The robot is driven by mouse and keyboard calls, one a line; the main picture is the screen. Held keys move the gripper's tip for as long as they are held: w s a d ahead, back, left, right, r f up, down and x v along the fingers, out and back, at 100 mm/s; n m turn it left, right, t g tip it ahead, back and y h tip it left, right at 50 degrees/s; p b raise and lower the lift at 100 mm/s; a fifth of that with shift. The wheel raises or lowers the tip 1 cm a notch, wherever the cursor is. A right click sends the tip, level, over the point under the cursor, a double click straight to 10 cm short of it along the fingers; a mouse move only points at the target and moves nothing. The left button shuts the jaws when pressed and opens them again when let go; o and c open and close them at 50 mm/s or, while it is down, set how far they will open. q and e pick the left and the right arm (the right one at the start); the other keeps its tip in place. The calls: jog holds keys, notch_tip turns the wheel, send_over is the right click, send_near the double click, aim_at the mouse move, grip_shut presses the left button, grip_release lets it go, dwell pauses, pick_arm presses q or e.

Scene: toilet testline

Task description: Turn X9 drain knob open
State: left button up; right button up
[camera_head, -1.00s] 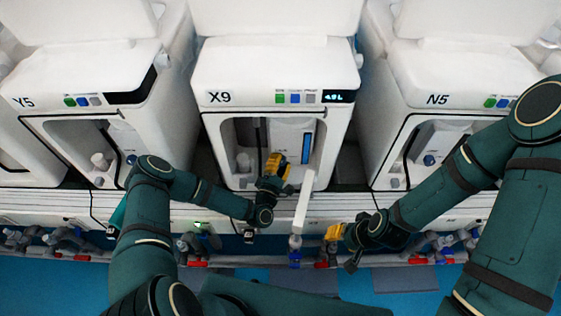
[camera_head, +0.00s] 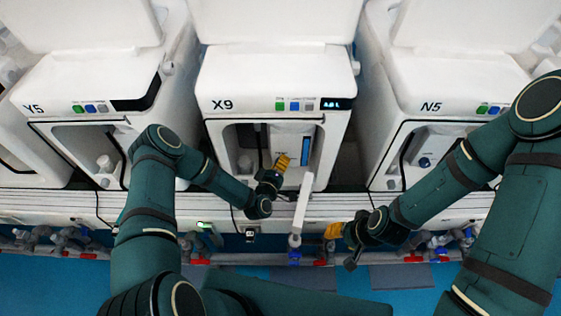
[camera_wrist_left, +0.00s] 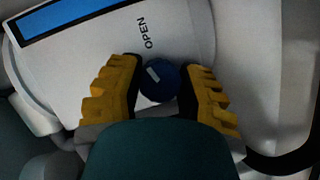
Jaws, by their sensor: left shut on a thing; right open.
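The X9 unit (camera_head: 232,82) stands in the middle of the head view, with an open front bay. In the left wrist view, the blue drain knob (camera_wrist_left: 160,80) sits between the two yellow fingers of my left gripper (camera_wrist_left: 160,84). A pale mark on the knob points up and left, and the word OPEN (camera_wrist_left: 145,32) is printed just above it. My left gripper (camera_head: 281,163) is shut on the knob, which its fingers hide in the head view. My right gripper (camera_head: 334,231) is open and empty, low in front of the unit, right of a white upright bar (camera_head: 301,207).
Units Y5 (camera_head: 60,90) and N5 (camera_head: 455,88) stand on either side of X9. Below runs a ledge (camera_head: 160,206) with pipes and red and blue valves (camera_head: 320,262). The white bar stands close between my grippers. A blue level strip (camera_head: 305,150) is beside my left fingers.

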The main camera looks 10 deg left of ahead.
pick_arm(q)
jog(key=shift+r+m+g+y+p, duration=0.1)
jog(key=shift+m+g+y+p, duration=0.6)
jog(key=shift+m, duration=0.7)
jog(key=o, duration=1.2)
jog(key=shift+w+d, duration=0.1)
jog(key=v, duration=1.2)
jog(key=shift+m, duration=0.3)
